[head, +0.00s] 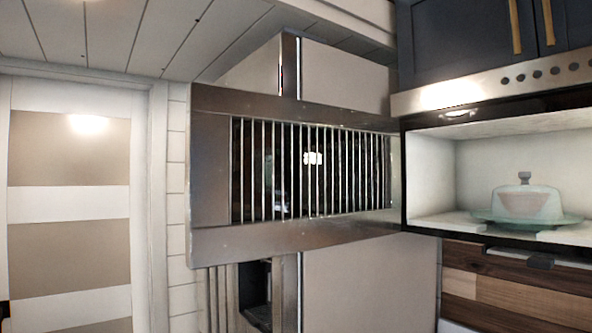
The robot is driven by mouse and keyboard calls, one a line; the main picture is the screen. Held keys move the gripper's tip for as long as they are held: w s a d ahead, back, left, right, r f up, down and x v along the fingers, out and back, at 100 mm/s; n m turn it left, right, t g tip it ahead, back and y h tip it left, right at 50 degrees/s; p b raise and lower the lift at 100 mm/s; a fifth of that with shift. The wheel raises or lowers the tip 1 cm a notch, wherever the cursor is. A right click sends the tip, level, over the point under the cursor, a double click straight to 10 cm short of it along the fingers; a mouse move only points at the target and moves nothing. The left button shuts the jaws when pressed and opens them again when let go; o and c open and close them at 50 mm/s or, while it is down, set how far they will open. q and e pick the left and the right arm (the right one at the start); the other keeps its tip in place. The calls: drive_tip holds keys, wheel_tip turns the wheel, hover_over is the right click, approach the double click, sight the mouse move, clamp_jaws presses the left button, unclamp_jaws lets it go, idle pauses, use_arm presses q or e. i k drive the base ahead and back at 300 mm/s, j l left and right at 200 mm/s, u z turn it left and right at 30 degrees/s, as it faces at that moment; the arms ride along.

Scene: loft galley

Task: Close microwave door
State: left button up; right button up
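The microwave door (215,165) stands wide open in the head view. It is a brown-grey metal panel with a dark window crossed by thin vertical bars, swung out to the left from the microwave. The microwave (465,180) is at the right, its pale cavity open to view. Inside it a glass-domed dish (522,203) with something pinkish under the cover sits on the cavity floor. I cannot make out either of my grippers in this view.
A dark cabinet with gold handles (516,27) and a steel vent strip (495,84) are above the microwave. Wooden boards (510,292) are below it. A panelled door (70,205) is at the left.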

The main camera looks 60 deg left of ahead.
sight(268, 176)
drive_tip(key=j, duration=0.6)
drive_tip(key=k+j, duration=0.1)
drive_tip(key=j, duration=0.5)
drive_tip(key=j+z, duration=0.1)
drive_tip(key=j, duration=0.5)
drive_tip(key=k+j, duration=0.15)
drive_tip(key=j, duration=0.45)
drive_tip(key=k+j, duration=0.1)
drive_tip(key=j, duration=1.05)
drive_tip(key=k+z, duration=0.05)
